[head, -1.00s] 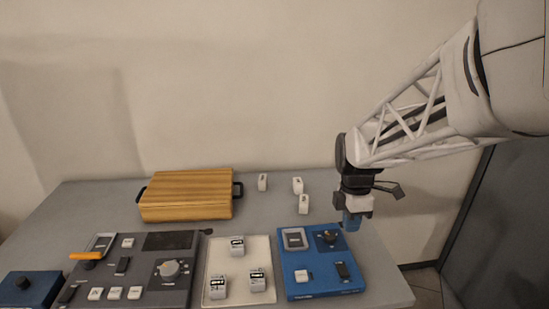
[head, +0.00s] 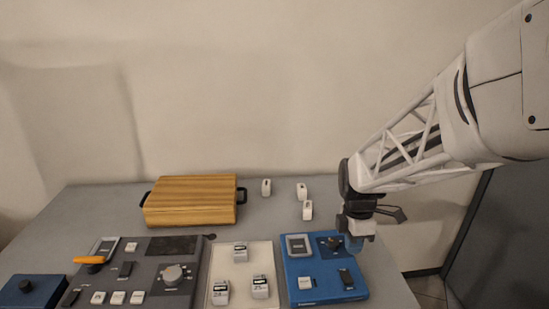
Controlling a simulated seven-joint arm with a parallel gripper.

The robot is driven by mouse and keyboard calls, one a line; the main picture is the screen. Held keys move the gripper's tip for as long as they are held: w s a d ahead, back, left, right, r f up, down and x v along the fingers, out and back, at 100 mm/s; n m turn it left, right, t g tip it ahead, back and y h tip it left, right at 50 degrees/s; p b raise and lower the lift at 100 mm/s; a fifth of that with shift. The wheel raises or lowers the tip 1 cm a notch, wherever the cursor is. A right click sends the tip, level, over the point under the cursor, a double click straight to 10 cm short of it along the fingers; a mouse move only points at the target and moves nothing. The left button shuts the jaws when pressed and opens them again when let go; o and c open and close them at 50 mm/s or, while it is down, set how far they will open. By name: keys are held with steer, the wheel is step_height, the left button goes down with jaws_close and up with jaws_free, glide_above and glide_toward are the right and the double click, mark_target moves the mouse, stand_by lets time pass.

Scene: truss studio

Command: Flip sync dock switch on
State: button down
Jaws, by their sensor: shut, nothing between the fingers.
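A blue panel (head: 324,292), which I take to be the sync dock, lies at the right of the table. The rocker's setting is too small to tell.
A dark grey console (head: 190,292) with an orange-handled lever (head: 90,260) lies to the left. Between them a pale tray (head: 263,252) holds white blocks. A wooden box (head: 190,200) and several small white blocks (head: 266,187) stand at the back. A blue box (head: 28,290) is far left.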

mark_target(347, 278)
steer(key=f, duration=0.6)
steer(key=s+f, duration=0.1)
steer(key=f, duration=0.2)
steer(key=shift+s+f, duration=0.1)
steer(key=shift+f, duration=0.3)
steer(key=shift+s+f, duration=0.1)
steer(key=shift+f, duration=0.15)
steer(key=shift+w+r, duration=0.35)
steer(key=shift+w, duration=0.4)
steer(key=shift+r, duration=0.1)
step_height(347, 278, up, 14)
steer(key=w, duration=0.1)
steer(key=shift+w, duration=0.35)
stand_by(0.5)
